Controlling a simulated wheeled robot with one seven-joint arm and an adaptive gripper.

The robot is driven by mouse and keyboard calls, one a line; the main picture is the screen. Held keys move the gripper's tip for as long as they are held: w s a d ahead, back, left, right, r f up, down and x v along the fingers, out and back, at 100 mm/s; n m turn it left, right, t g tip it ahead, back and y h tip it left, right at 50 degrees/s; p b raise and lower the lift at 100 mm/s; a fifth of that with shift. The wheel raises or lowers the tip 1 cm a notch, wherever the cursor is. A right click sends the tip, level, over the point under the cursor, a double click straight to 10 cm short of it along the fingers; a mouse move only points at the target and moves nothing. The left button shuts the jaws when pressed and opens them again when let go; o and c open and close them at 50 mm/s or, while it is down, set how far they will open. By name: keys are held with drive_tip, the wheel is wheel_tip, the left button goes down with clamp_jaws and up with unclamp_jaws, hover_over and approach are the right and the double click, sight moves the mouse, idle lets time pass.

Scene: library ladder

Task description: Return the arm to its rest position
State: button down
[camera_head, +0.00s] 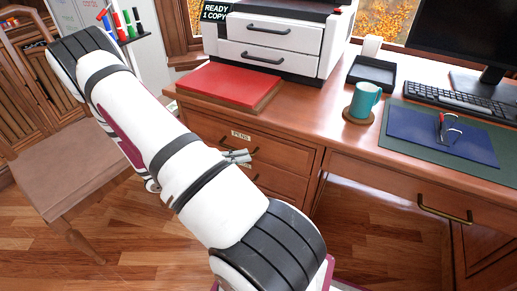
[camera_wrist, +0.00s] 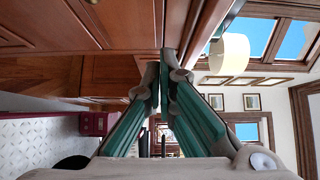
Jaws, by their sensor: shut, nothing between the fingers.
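My gripper (camera_wrist: 161,72) shows in the wrist view, its two green-sided fingers close together at the tips with nothing between them. It is shut. The wrist picture is turned on its side, with a wooden desk front (camera_wrist: 120,22) close by at the upper left. In the head view my white arm reaches across the picture from bottom centre to upper left and hides part of the room. A small grey tip (camera_head: 237,156) shows past the arm's edge, near the drawer labelled PENS; I cannot tell if it is part of my gripper.
The wooden desk (camera_head: 313,118) holds a red folder (camera_head: 228,82), a white printer (camera_head: 270,42), a black tray (camera_head: 372,74), a teal mug (camera_head: 364,100), a keyboard (camera_head: 455,98) and a blue pad (camera_head: 425,134). A wooden chair (camera_head: 75,170) stands left. Bare floor (camera_head: 125,235) shows lower left.

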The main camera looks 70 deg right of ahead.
drive_tip(key=shift+v, duration=1.5)
drive_tip(key=s+a+r+m+t+y, duration=0.1)
drive_tip(key=a+r+m+t+y, duration=0.15)
drive_tip(key=a+r+m, duration=0.45)
drive_tip(key=s+a+r+m+t+y, duration=0.1)
drive_tip(key=a+r+m+t+y, duration=0.1)
drive_tip(key=a+r+m+y, duration=0.45)
drive_tip(key=s+a+r+m+t+y, duration=0.1)
drive_tip(key=s+a+r+m+t, duration=0.4)
drive_tip(key=a+m, duration=0.15)
drive_tip(key=s+a+r+m+t+y, duration=0.2)
drive_tip(key=s+a+r+m+t, duration=0.3)
drive_tip(key=a, duration=0.3)
wheel_tip(320, 180, up, 24)
drive_tip(key=m+t+p, duration=0.1)
drive_tip(key=t+p, duration=0.2)
drive_tip(key=p, duration=2)
drive_tip(key=shift+w+a, duration=0.2)
drive_tip(key=shift+w, duration=0.05)
